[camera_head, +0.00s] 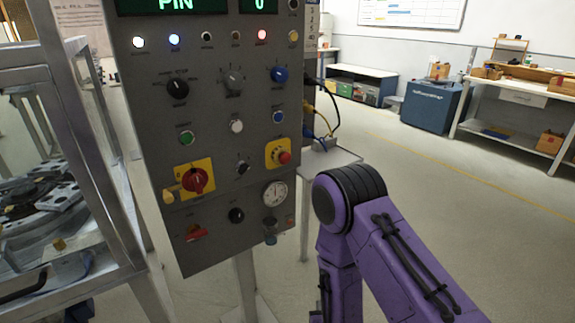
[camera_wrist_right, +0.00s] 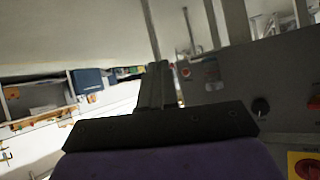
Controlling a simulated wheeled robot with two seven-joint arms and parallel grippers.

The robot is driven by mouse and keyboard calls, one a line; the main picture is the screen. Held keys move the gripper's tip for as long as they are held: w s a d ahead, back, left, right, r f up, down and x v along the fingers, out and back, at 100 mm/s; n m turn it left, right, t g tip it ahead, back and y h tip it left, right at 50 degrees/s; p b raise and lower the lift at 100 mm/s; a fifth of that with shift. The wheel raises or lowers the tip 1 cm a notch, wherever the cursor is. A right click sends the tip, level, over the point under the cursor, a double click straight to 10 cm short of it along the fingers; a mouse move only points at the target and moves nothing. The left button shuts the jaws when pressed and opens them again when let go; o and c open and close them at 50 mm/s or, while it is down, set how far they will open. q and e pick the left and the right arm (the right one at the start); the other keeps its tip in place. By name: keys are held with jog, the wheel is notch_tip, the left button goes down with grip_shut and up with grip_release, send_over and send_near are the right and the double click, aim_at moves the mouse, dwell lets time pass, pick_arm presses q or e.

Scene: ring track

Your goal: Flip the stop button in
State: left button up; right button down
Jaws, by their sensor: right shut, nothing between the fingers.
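The stop button (camera_head: 284,156) is a red mushroom knob on a yellow plate at the right of the grey control panel (camera_head: 215,112) in the head view. Nothing covers it there. I cannot tell whether it is pressed in. I cannot make it out in the right wrist view, where my gripper body fills the lower middle. My right gripper (camera_wrist_right: 157,78) is shut and empty in that view, with the panel beside it at the right, apparently upside down. In the head view, my purple right arm stands right of the panel, its gripper hidden. My left gripper is not in view.
A red rotary switch (camera_head: 195,181) on a yellow plate sits left of the button. A pressure gauge (camera_head: 275,193) is just below the button. A small side table (camera_head: 335,160) with cables stands behind the panel's right edge. Open floor lies at the right.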

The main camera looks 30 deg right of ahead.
aim_at(286, 159)
jog(key=w+d+r+t+h+b, duration=0.15)
jog(key=w+r+t, duration=0.25)
jog(key=w+r, duration=0.5)
jog(key=w+d+r+m+t+h, duration=0.1)
jog(key=r+t+h, duration=0.1)
jog(key=r, duration=0.5)
jog(key=w+d+r+m+t+h+b, duration=0.1)
jog(key=w+r+h, duration=0.1)
jog(key=r, duration=0.5)
jog(key=w+d+r+m+t+h, duration=0.1)
jog(key=r+t+h, duration=0.1)
jog(key=r, duration=0.5)
jog(key=shift+w+d+r+m+t+h+b, duration=0.3)
jog(key=shift+m+h+b, duration=0.1)
jog(key=shift+h, duration=0.15)
jog(key=w, duration=0.8)
jog(key=shift+w+a, duration=0.4)
jog(key=shift+f, duration=0.1)
jog(key=shift+w, duration=0.4)
